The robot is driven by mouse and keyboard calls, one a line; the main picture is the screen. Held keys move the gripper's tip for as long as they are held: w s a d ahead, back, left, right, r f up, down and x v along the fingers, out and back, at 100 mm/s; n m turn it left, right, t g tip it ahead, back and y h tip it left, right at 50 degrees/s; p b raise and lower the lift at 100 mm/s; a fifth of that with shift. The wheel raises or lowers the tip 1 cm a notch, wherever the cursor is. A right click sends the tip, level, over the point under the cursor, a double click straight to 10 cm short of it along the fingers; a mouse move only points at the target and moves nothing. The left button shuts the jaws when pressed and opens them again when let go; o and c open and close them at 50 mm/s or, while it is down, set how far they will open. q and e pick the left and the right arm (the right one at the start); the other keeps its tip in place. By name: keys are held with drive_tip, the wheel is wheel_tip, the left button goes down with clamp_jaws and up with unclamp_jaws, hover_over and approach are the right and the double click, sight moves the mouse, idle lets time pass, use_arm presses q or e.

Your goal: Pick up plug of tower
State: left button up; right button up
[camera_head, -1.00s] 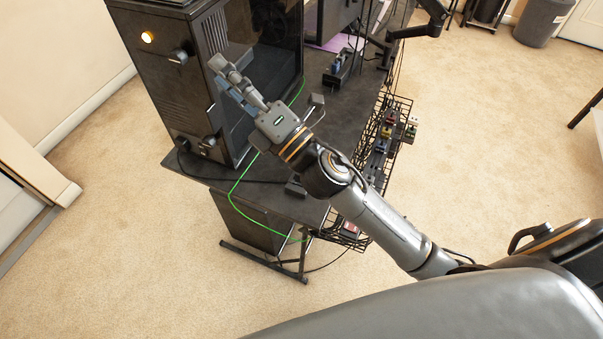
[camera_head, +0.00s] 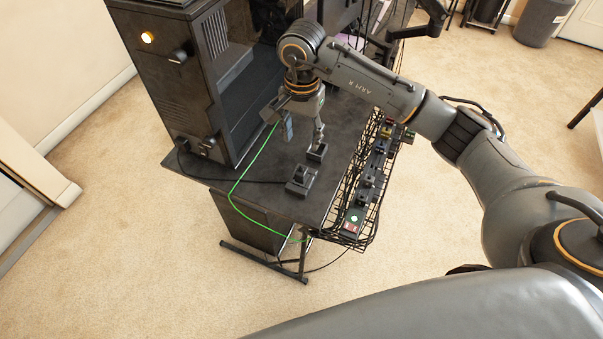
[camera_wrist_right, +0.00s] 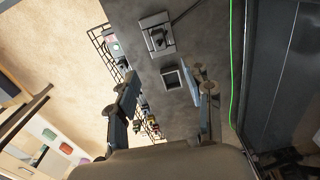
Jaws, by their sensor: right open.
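A black plug (camera_head: 301,179) lies on the dark desk near its front corner, with a black cable running left to the tower (camera_head: 165,90). The plug (camera_wrist_right: 156,34) also shows near the top of the right wrist view. My right gripper (camera_head: 304,140) points down over the desk, just behind the plug. Its fingers (camera_wrist_right: 160,74) are spread and hold nothing. A small black square piece (camera_wrist_right: 172,79) shows between the fingers in the wrist view; the head view shows it by the right fingertip (camera_head: 317,152). My left gripper is out of view.
A wire basket (camera_head: 372,208) along the desk's right edge holds a power strip (camera_head: 354,219) with a green light and several plugs. A green cable (camera_head: 243,177) crosses the desk beside the tower. Bare desk (camera_head: 335,186) lies right of the plug.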

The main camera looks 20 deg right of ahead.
drive_tip(key=p, duration=0.1)
hover_over(302, 171)
wheel_tip(302, 171, down, 8)
drive_tip(key=shift+w, duration=0.15)
drive_tip(key=shift+f+p, duration=0.4)
drive_tip(key=shift+f, duration=0.2)
wheel_tip(302, 171, down, 4)
drive_tip(key=shift+a+r+p, duration=0.1)
drive_tip(key=shift+r+p, duration=0.1)
drive_tip(key=shift+p, duration=0.3)
drive_tip(key=shift+f, duration=0.35)
clamp_jaws()
